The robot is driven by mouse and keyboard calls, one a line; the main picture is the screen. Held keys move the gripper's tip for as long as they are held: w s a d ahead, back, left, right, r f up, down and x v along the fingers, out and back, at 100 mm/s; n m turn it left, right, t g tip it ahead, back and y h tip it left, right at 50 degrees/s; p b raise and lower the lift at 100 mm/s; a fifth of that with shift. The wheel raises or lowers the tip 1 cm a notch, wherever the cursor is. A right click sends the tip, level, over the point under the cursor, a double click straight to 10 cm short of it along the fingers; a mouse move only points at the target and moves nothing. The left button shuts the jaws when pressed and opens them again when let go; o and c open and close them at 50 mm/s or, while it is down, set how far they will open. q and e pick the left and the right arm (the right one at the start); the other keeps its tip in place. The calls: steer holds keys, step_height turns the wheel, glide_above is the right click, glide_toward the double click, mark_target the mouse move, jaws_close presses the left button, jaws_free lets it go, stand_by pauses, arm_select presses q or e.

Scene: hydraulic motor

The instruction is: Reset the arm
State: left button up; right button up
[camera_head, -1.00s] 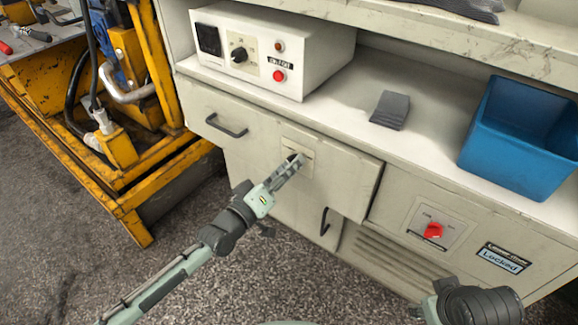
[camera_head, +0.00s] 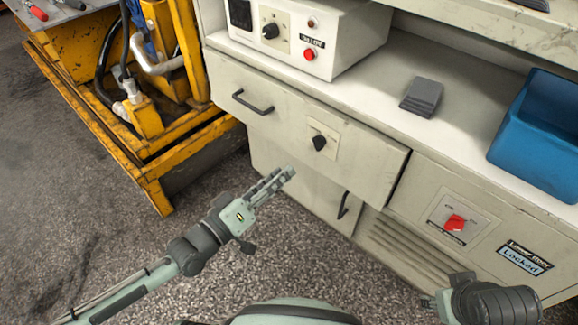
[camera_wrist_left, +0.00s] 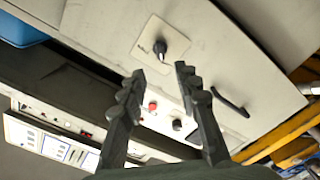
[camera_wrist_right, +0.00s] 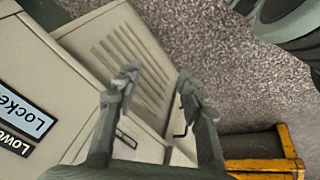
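My left gripper (camera_head: 281,180) is in front of the cabinet drawer, apart from it. In the left wrist view its two fingers (camera_wrist_left: 158,78) stand apart with nothing between them. A black knob (camera_head: 319,143) on a pale plate sits on the drawer front (camera_head: 270,125) beyond the fingers; it also shows in the left wrist view (camera_wrist_left: 160,48).
A control box (camera_head: 310,40) with a knob and red button, a grey block (camera_head: 421,97) and a blue bin (camera_head: 540,130) stand on the counter. A red switch (camera_head: 455,222) and a "Locked" label (camera_head: 525,257) are on the cabinet front. A yellow frame (camera_head: 150,190) stands left.

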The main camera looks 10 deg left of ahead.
arm_select(q)
steer(key=shift+s, duration=0.1)
stand_by(0.5)
steer(key=s+a+f+m+g+y+p, duration=0.1)
steer(key=s+a+f+m+g+y, duration=0.1)
steer(key=s+a+f+g+y, duration=0.3)
steer(key=s+a+f+m+g+y+p, duration=0.1)
steer(key=a+f+m+y+p, duration=0.15)
steer(key=f, duration=0.45)
steer(key=s+a+f+g+y, duration=0.2)
steer(key=s+a, duration=0.4)
steer(key=s+a+f+g+y, duration=0.2)
steer(key=s+a+g, duration=0.1)
steer(key=s+a, duration=0.3)
steer(key=shift+s+a+f+n+g, duration=0.15)
steer(key=shift+a+f+n+g, duration=0.15)
steer(key=shift+f+n, duration=0.15)
arm_select(e)
steer(key=a+x, duration=0.1)
steer(key=x, duration=0.7)
steer(key=shift+s+a+f+y, duration=0.3)
steer(key=shift+s+a+f, duration=0.05)
steer(key=shift+f, duration=0.05)
arm_select(q)
steer(key=shift+y, duration=0.25)
